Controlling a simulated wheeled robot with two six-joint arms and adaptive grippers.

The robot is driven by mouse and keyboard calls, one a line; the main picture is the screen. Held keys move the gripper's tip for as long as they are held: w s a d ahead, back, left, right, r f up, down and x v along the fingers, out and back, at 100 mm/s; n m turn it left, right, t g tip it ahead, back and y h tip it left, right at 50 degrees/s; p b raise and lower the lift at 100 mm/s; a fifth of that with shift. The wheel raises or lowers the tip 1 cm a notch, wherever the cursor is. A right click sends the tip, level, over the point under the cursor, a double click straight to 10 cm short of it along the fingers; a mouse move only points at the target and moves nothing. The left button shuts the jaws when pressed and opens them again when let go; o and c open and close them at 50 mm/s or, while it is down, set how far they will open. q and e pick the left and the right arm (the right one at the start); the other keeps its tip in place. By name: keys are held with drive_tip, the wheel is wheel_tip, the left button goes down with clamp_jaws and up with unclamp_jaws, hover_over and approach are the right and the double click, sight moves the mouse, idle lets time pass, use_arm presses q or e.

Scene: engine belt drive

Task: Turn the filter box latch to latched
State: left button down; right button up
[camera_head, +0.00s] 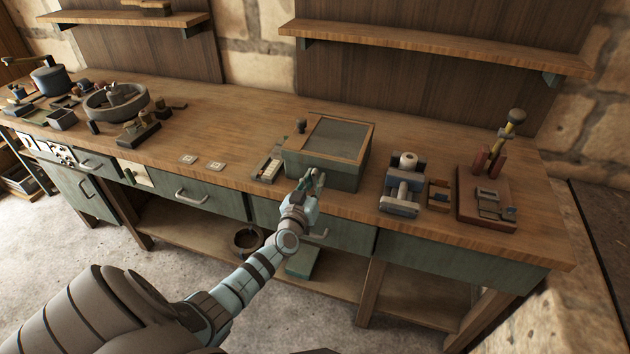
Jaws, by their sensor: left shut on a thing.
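The filter box (347,178) is a green box with a wood-framed lid (338,136), which lies flat on it. It stands near the front edge of the bench, right of the middle of the view. My left gripper (316,176) is at the box's front face, left of its middle, with its fingers pointing up at it. It is shut on a small part there, which looks to be the latch. The fingers hide the latch, so I cannot tell which way it is turned. My right gripper is out of view.
A narrow tray (268,166) of small parts and a dark knob (301,126) are close on the left of the box. A grey clamp-like device (401,190) stands to its right. Two square tags (188,159) lie farther left. The bench top (225,130) behind them is clear.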

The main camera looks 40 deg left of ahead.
use_arm(q)
drive_tip(key=n, duration=0.4)
drive_tip(key=shift+a, duration=0.1)
drive_tip(key=n, duration=0.4)
drive_tip(key=shift+f, duration=0.1)
drive_tip(key=n, duration=0.4)
drive_tip(key=shift+s+a+f, duration=0.1)
drive_tip(key=shift+n+b, duration=0.3)
drive_tip(key=shift+n, duration=1.6)
drive_tip(key=c, duration=1.6)
unclamp_jaws()
